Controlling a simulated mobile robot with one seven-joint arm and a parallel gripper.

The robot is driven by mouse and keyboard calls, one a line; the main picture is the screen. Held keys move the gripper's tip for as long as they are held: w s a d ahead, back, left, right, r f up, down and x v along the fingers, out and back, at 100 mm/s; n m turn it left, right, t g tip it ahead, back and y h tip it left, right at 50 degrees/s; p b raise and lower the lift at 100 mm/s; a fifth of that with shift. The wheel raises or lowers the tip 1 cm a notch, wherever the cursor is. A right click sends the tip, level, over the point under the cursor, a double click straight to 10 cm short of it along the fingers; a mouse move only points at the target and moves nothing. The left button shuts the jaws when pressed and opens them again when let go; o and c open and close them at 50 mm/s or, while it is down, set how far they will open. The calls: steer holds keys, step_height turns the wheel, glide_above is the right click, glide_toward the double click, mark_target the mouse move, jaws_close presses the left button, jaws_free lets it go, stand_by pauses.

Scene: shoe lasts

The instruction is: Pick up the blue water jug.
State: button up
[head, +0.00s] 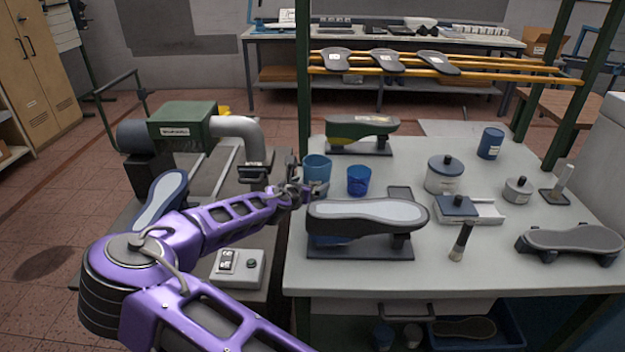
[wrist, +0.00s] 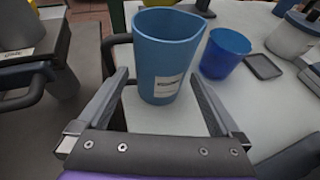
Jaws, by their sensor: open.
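The blue water jug (wrist: 165,60) stands upright at the left edge of the table, with a white label, a pouring lip and a dark handle on its left side in the wrist view. In the head view the jug (head: 317,171) is beside my gripper (head: 298,192), which partly covers it. My gripper also shows in the wrist view (wrist: 163,85). It is open, with one finger on each side of the jug's lower body. I cannot tell whether either finger touches it.
A darker blue cup (head: 359,180) stands close to the right of the jug. A shoe last on a black stand (head: 365,215) is in front, and a green last (head: 362,130) behind. A lidded grey pot (head: 444,176) stands farther right. A green machine (head: 183,127) is at left.

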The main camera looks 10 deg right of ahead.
steer(key=x, duration=0.5)
steer(key=shift+r, duration=0.1)
steer(key=c, duration=1.3)
